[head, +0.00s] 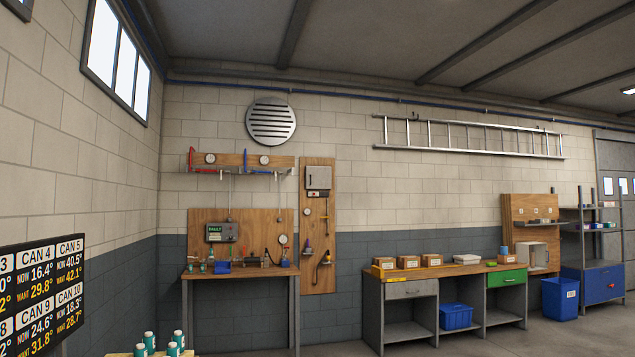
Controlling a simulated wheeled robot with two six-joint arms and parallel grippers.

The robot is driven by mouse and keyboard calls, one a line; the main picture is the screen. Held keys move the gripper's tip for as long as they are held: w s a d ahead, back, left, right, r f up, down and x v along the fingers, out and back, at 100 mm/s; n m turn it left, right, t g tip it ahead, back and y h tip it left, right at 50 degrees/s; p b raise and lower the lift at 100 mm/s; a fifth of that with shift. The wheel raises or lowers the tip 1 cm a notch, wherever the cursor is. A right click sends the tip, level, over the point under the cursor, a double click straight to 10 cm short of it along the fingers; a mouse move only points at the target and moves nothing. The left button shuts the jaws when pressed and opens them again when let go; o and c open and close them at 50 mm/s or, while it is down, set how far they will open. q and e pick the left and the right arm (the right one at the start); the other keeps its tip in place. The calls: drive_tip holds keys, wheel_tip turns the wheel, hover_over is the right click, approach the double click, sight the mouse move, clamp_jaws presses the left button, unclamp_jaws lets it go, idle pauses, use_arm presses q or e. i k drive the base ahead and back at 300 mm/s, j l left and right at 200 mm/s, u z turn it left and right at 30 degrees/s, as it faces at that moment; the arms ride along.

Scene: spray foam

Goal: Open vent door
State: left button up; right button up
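A round silver vent with horizontal slats (270,121) is high on the back wall, above a wooden shelf. Its slats show dark gaps, and I see no separate door or handle on it. A small grey wall box (318,178) with a front panel hangs on the tall wooden board; its front looks closed. A white box (533,257) stands at the right end of the long bench, near a wooden panel. I cannot tell which of these the task calls the vent door. Neither of my grippers is in view.
A workbench (240,272) with small tools stands at the back left. A long bench (455,269) with cardboard boxes is right of centre. The central floor looks clear.

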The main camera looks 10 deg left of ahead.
sight(316, 177)
drive_tip(key=i+l, duration=0.55)
drive_tip(key=i+u, duration=0.2)
drive_tip(key=i, duration=0.35)
drive_tip(key=i+l+u, duration=0.25)
drive_tip(key=i, duration=0.3)
drive_tip(key=i+l+u, duration=0.2)
drive_tip(key=i, duration=0.9)
drive_tip(key=i+j+z, duration=0.15)
drive_tip(key=i, duration=0.95)
drive_tip(key=i+l+z, duration=0.2)
drive_tip(key=i+z, duration=0.15)
drive_tip(key=i, duration=0.25)
drive_tip(key=i+z, duration=0.4)
drive_tip(key=i, duration=0.2)
drive_tip(key=i+j+z, duration=0.15)
drive_tip(key=i+z, duration=0.2)
drive_tip(key=i, duration=0.3)
drive_tip(key=i+u, duration=0.15)
drive_tip(key=i, duration=0.55)
drive_tip(key=i+l+u, duration=0.1)
drive_tip(key=i, duration=0.55)
drive_tip(key=i+l+u, duration=0.15)
drive_tip(key=i, duration=0.55)
